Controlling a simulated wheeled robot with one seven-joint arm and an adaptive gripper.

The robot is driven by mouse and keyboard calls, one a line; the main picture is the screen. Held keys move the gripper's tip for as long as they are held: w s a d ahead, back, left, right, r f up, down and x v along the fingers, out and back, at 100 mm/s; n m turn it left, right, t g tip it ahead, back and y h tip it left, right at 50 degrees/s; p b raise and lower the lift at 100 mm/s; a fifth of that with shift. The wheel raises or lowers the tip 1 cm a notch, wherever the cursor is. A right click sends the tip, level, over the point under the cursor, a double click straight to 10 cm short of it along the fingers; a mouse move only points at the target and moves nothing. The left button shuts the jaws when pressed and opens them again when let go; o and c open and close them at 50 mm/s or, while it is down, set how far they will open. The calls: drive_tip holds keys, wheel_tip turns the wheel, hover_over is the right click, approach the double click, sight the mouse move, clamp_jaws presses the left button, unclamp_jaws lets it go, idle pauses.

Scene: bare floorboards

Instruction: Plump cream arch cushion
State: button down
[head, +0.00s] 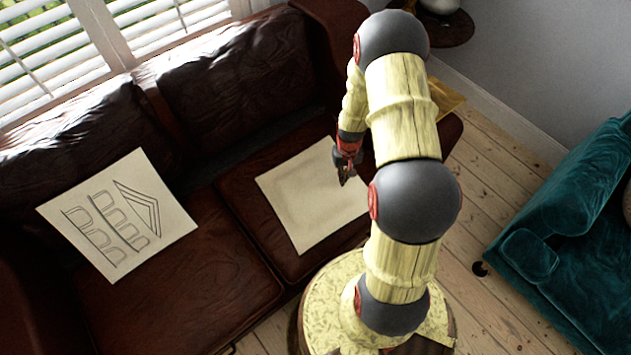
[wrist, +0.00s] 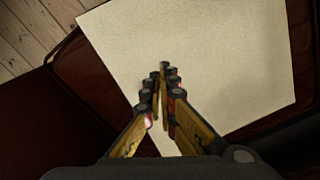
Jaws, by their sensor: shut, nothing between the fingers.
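The cream arch cushion (head: 118,215) lies on the left seat of the dark brown leather sofa, against the backrest, with arches and a triangular gable drawn in dark lines. A plain cream square cushion (head: 300,205) lies on the right seat and shows no drawing. My gripper (head: 346,178) is over the right edge of the plain cushion, well to the right of the arch cushion. In the wrist view the fingertips (wrist: 164,70) are together and empty above the plain cushion (wrist: 225,50). I cannot tell whether they touch it. The arch cushion is outside the wrist view.
The sofa (head: 185,285) runs along the window with white blinds (head: 50,60). A teal velvet armchair (head: 570,240) stands at the right. A small dark round table (head: 450,28) is at the back. Bare floorboards (head: 490,190) lie between sofa and armchair.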

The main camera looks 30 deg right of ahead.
sight(342, 188)
drive_tip(key=shift+f+b, duration=1.35)
drive_tip(key=shift+f, duration=1.15)
drive_tip(key=shift+s, duration=0.1)
wheel_tip(342, 188, up, 8)
drive_tip(key=p, duration=0.6)
drive_tip(key=shift+r, duration=0.2)
drive_tip(key=s+a+p, duration=0.2)
drive_tip(key=s+a, duration=0.2)
drive_tip(key=a, duration=0.7)
drive_tip(key=shift+s, duration=0.1)
